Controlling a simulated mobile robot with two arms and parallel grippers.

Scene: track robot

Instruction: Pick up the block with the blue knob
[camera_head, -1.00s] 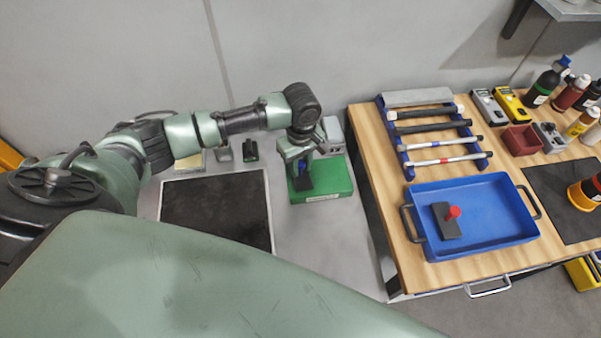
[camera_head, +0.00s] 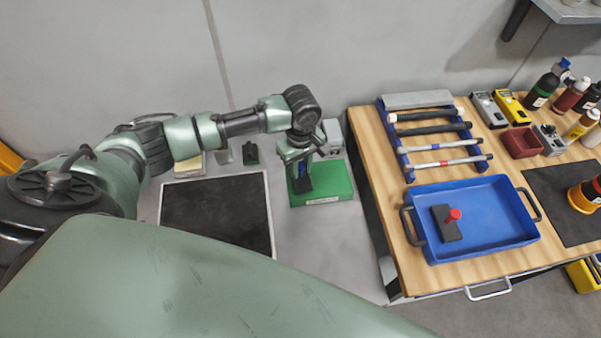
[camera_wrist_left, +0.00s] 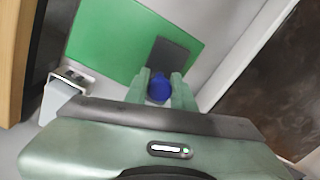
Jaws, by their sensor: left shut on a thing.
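The block with the blue knob is a dark grey block (camera_head: 303,185) over the green board (camera_head: 330,185) on the grey surface. Its blue knob (camera_head: 301,171) shows just under my left gripper (camera_head: 298,165). In the left wrist view the two fingers of my left gripper (camera_wrist_left: 160,85) are closed on the blue knob (camera_wrist_left: 158,90). The block (camera_wrist_left: 174,56) shows beyond them, over the green board (camera_wrist_left: 105,35). I cannot tell whether the block touches the board. My right gripper is not in view.
A blue tray (camera_head: 505,208) on the wooden bench holds another dark block with a red knob (camera_head: 454,214). A tool rack (camera_head: 401,150) stands behind the tray. A black mat (camera_head: 215,215) lies left of the green board. A grey box (camera_head: 333,132) stands behind the board.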

